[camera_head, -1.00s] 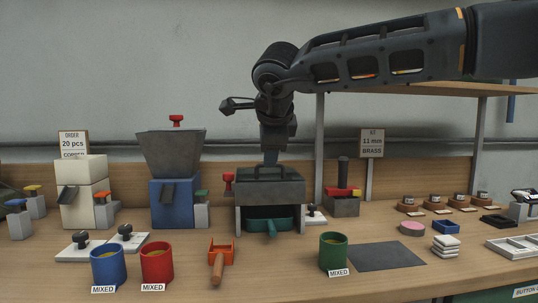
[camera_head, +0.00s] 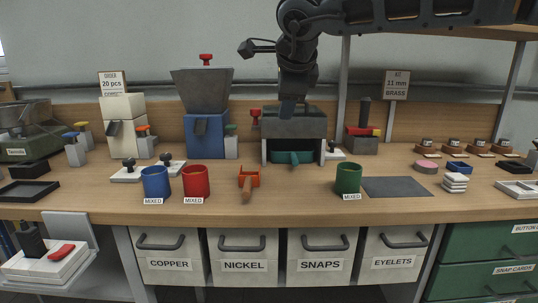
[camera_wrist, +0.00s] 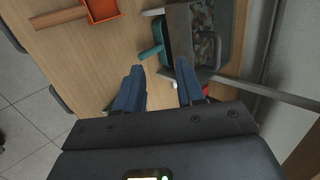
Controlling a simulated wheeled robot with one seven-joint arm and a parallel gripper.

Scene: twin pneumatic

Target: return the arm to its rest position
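My arm (camera_head: 298,40) reaches in from the upper right, its wrist hanging down over the workbench. My gripper (camera_head: 288,110) points down in front of the upper part of the grey press-like station (camera_head: 295,128), which has a teal tray with a handle (camera_head: 292,158). In the wrist view my gripper (camera_wrist: 158,88) has its two blue fingers apart, with nothing held between them. The teal handle (camera_wrist: 150,52) and an orange scoop (camera_wrist: 100,10) lie beyond the fingers there. In the head view the fingertips overlap the station, so I cannot tell whether they touch it.
Blue (camera_head: 156,182), red (camera_head: 196,181) and green (camera_head: 348,178) cups stand near the bench's front edge. A blue hopper machine (camera_head: 205,135) stands left of the station. A shelf post (camera_head: 343,85) rises close right of my wrist. Labelled drawers (camera_head: 242,262) sit below the bench.

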